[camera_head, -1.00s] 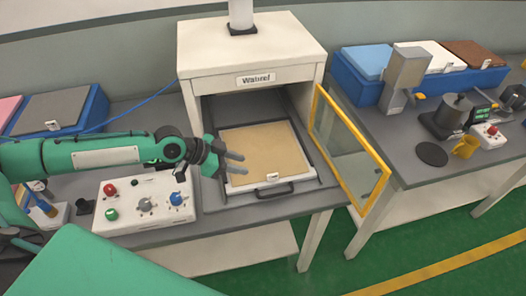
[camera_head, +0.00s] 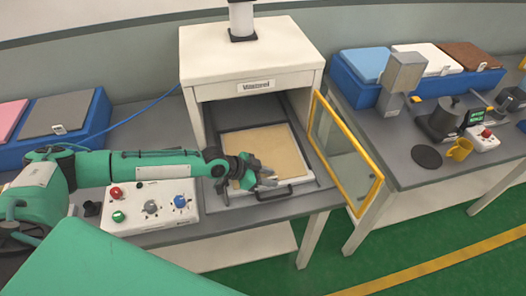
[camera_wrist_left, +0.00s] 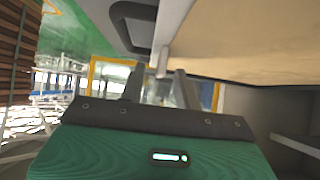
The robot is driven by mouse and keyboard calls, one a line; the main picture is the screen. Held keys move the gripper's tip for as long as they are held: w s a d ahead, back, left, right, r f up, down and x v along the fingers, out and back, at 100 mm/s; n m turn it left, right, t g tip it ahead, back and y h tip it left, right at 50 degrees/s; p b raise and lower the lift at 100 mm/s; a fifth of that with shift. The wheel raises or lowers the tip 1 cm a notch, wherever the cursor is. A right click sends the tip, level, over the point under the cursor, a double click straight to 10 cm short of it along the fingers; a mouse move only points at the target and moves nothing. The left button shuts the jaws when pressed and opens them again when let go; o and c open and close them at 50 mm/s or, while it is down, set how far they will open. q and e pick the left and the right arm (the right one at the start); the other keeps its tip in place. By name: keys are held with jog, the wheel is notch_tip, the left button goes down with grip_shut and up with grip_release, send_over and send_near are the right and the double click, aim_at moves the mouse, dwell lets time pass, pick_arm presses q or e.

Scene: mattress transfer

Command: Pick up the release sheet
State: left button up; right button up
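The release sheet (camera_head: 262,147) is a flat tan sheet lying on the white-rimmed drawer tray of the press. It also shows in the left wrist view (camera_wrist_left: 240,35), filling the upper right. My left gripper (camera_head: 269,178) is at the tray's front edge, close to the black handle (camera_head: 276,194), and covers the sheet's front left part. In the left wrist view its two fingers (camera_wrist_left: 161,86) stand apart, with a pale edge near their tips. I cannot tell whether they touch the sheet. My right gripper is not in view.
The white press (camera_head: 250,62) stands behind the tray. A yellow-framed glass door (camera_head: 342,150) stands open on the right. A control box (camera_head: 150,206) with knobs sits left. Blue bins (camera_head: 62,128) hold coloured sheets. A yellow mug (camera_head: 459,149) stands on the right table.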

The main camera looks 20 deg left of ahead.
pick_arm(q)
jog(key=shift+x, duration=0.9)
grip_shut()
